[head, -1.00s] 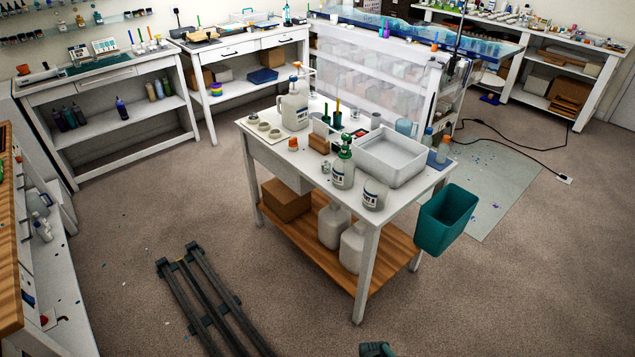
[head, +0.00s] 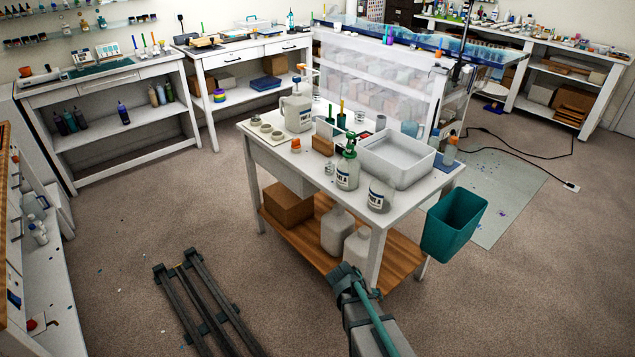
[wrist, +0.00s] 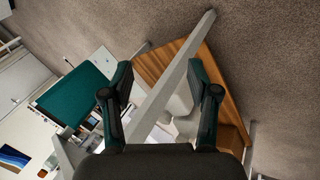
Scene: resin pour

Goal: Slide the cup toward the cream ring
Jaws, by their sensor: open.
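Several small pale round pieces, which may be cups or rings (head: 265,128), stand at the left end of the white worktable (head: 262,150) in the head view. They are too small for me to tell which is the cup or the cream ring. My gripper (wrist: 160,70) is open and empty in the wrist view, its two teal fingers wide apart. It is beside the table's near end, with a white table leg and the wooden lower shelf (wrist: 165,55) beyond the fingers. The round pieces are not visible in the wrist view.
A teal bin (head: 455,225) hangs at the table's right end and also shows in the wrist view (wrist: 75,95). Pump bottles (head: 347,172), a white jug (head: 296,112) and a grey tray (head: 397,160) crowd the tabletop. Dark rails (head: 205,300) lie on the floor. Open carpet surrounds the table.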

